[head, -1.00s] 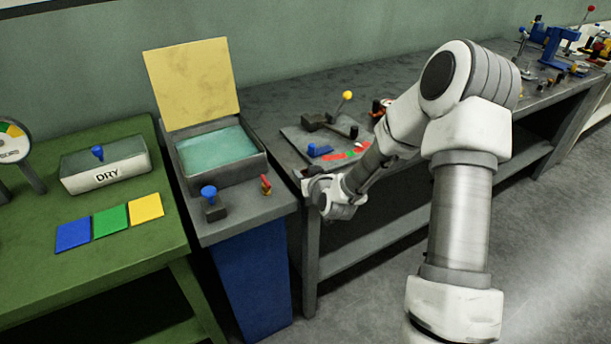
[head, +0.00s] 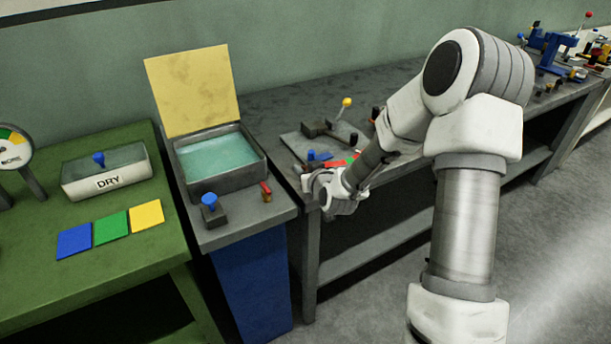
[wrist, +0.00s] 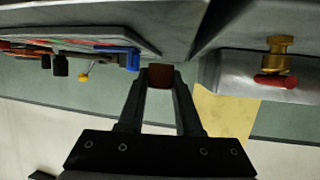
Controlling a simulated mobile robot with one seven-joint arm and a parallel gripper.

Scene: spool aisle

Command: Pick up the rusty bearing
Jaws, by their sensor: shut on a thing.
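My gripper (wrist: 161,85) is shut on a small rusty brown-red piece, the rusty bearing (wrist: 161,75), which shows between the fingertips in the wrist view. Its far side is hidden and its full shape cannot be told. In the head view my gripper (head: 308,184) is by the front left corner of the grey bench, and the bearing cannot be made out there.
A dark plate (head: 300,145) with a yellow-knobbed lever and a blue block (head: 312,155) lies close behind my gripper. To the left stand an open basin (head: 218,183) with a yellow lid (head: 192,88) and a brass-and-red valve (head: 266,192). The bench front is open floor.

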